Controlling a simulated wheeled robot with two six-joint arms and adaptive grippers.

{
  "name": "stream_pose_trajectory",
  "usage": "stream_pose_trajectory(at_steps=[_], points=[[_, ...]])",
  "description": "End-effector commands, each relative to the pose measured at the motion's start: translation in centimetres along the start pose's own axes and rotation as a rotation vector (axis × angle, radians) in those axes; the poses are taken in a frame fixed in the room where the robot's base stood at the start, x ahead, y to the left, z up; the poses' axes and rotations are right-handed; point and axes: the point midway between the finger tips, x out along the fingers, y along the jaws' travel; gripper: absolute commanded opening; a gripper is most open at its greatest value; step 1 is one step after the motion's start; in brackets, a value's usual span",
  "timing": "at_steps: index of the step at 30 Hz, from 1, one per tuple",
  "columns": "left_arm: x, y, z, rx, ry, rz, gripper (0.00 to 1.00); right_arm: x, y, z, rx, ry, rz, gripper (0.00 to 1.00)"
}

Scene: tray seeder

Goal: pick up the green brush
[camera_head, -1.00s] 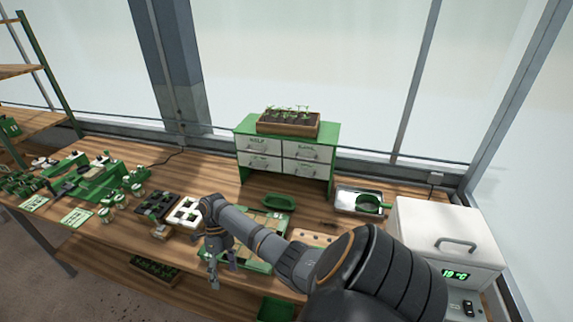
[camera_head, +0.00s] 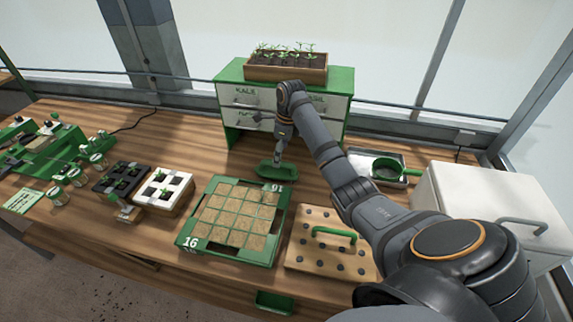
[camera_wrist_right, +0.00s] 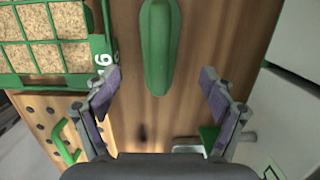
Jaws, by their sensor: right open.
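The green brush (camera_head: 277,171) lies on the wooden bench, just behind the seed tray and in front of the drawer cabinet. In the right wrist view the brush (camera_wrist_right: 158,50) shows as a long green shape at the top middle, lined up between the fingers. My right gripper (camera_head: 280,152) points down above the brush. In the wrist view its two fingers (camera_wrist_right: 160,82) are spread wide with nothing between them, and the brush appears apart from them. My left gripper is in neither view.
A green tray (camera_head: 188,229) of filled cells and a wooden dibber board (camera_head: 300,262) with a green handle stand in front. The drawer cabinet (camera_head: 228,100) is close behind. A metal pan (camera_head: 358,160) and a white box (camera_head: 480,195) stand at the right.

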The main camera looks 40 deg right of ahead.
Motion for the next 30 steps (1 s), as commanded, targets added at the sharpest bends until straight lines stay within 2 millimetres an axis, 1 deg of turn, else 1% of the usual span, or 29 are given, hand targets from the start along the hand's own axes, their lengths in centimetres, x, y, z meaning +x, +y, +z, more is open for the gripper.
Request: stream_pose_trajectory(at_steps=[1, 3, 7, 10, 13, 15, 17, 19, 22, 25, 30], points=[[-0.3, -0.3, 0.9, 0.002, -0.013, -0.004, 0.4, 0.9, 0.1, -0.1, 0.002, 0.003, 0.005, 0.83], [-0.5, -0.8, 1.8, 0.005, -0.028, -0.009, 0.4, 2.2, 0.1, 0.0, 0.002, 0.003, 0.005, 0.83], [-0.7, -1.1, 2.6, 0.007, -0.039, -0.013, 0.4, 3.9, 0.1, 0.0, 0.002, 0.002, 0.004, 0.83], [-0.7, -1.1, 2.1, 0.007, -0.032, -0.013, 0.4, 4.4, 0.1, 0.0, 0.002, 0.002, 0.003, 0.83], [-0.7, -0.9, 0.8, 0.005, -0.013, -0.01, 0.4, 4.7, 0.1, 0.1, 0.002, 0.002, 0.004, 0.83], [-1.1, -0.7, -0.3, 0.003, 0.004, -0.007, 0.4, 5.5, 0.1, 0.4, 0.003, 0.002, 0.006, 0.83], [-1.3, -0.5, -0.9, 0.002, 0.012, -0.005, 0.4, 6.5, 0.1, 0.8, 0.002, 0.002, 0.007, 0.83], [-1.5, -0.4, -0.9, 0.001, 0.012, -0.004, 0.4, 7.8, 0.0, 1.0, 0.002, 0.002, 0.006, 0.83], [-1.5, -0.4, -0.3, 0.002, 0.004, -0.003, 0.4, 9.1, 0.0, 0.9, 0.003, 0.003, 0.004, 0.83], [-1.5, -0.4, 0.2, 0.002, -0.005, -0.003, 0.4, 9.6, -0.1, 0.9, 0.002, 0.002, 0.002, 0.83], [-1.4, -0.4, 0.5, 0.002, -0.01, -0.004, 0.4, 9.6, -0.1, 0.9, 0.002, 0.002, 0.002, 0.83]])
